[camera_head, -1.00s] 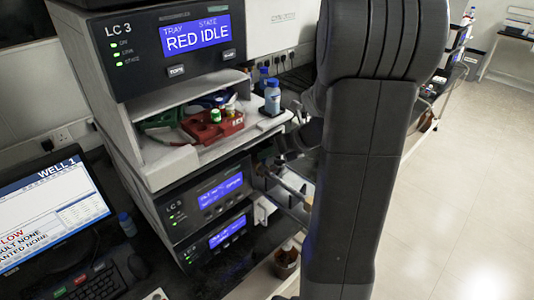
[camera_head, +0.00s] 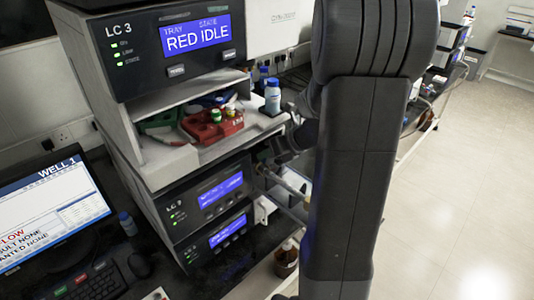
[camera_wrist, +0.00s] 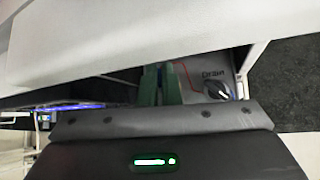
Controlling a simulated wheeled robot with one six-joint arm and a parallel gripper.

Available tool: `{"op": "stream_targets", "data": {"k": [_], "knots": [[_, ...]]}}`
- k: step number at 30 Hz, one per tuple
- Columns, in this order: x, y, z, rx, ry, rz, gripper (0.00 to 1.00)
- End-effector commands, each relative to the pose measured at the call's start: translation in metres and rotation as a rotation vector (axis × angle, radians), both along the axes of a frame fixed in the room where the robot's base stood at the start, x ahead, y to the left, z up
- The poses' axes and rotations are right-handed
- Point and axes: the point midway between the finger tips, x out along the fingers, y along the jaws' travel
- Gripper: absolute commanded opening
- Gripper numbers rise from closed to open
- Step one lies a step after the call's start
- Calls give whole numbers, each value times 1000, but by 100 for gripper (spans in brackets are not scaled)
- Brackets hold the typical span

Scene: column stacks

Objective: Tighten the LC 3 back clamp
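The LC 3 column stack (camera_head: 128,125) stands at the left in the head view, its top screen reading "TRAY STATE RED IDLE". I cannot pick out the back clamp in either view. My gripper is largely hidden behind my arm in the head view, beside the right side of the stack. In the wrist view my gripper (camera_wrist: 161,84) shows two narrow green uprights close together, below a pale overhanging surface. Whether they are shut or hold something is unclear.
Lower LC 3 units (camera_head: 205,195) sit beneath. A monitor (camera_head: 50,210) is at left. The floor (camera_head: 450,190) at right is clear.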

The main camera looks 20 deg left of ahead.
Motion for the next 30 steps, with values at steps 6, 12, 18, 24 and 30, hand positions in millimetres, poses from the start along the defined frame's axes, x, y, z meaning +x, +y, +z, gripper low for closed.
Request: {"op": "stream_targets", "data": {"k": [6, 12, 18, 24, 30], "knots": [[-7, 3, 4, -42, -104, 2, 0], [-14, 6, 5, -102, -248, 4, 0], [-20, 9, 4, -158, -385, 2, 0], [-25, 11, 3, -202, -490, 3, 0], [-28, 12, 2, -227, -553, 1, 0]]}}
